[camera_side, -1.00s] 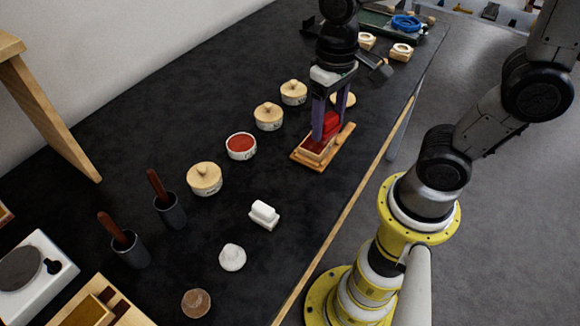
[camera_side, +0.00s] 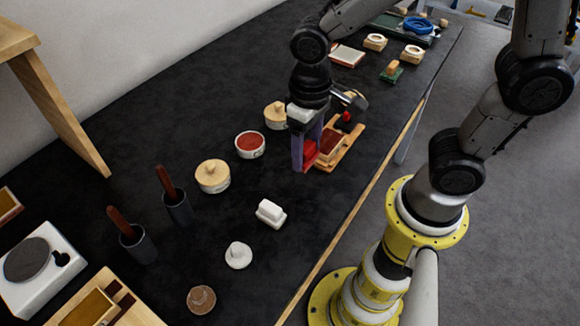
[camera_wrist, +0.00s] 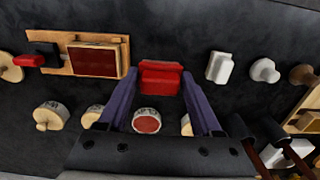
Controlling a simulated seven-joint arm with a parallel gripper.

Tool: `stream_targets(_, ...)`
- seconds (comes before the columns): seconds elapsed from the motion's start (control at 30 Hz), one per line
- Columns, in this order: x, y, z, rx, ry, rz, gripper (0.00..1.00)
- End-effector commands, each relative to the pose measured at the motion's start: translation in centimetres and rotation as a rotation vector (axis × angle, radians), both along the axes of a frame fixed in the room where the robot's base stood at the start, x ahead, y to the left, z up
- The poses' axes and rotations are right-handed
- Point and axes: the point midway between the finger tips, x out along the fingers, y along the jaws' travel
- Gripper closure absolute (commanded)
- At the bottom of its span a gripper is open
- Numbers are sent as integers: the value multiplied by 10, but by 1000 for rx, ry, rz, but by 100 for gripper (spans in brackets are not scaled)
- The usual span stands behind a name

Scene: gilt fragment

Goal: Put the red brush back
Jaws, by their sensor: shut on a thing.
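The red brush (camera_side: 309,155) is a small red block between the purple fingers of my gripper (camera_side: 307,152). It also shows between the fingertips in the wrist view (camera_wrist: 160,78), where my gripper (camera_wrist: 159,74) is shut on it. The brush is beside the near-left end of a wooden tray (camera_side: 351,149), apart from it in the wrist view. On the tray stands a wooden box with a dark red top (camera_wrist: 97,61). Whether the brush touches the table cannot be told.
An open pot of red (camera_side: 250,143) and lidded pots (camera_side: 213,175) stand left of my gripper. A white block (camera_side: 270,212) is nearer the camera. A dark piece with a red knob (camera_side: 346,118) is at the tray's far end. Black table around the white block is free.

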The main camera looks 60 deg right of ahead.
Motion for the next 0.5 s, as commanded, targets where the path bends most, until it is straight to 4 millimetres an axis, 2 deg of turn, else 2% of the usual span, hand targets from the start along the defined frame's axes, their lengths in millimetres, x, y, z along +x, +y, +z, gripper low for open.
stream_targets(0.1, 14, 5, -19, -1, 4, 0, 94)
stream_targets(0.2, 23, 8, -29, 0, 1, 0, 94)
stream_targets(0.37, 29, 10, -37, 0, 0, 0, 94)
stream_targets(0.5, 31, 11, -56, -1, 3, 0, 94)
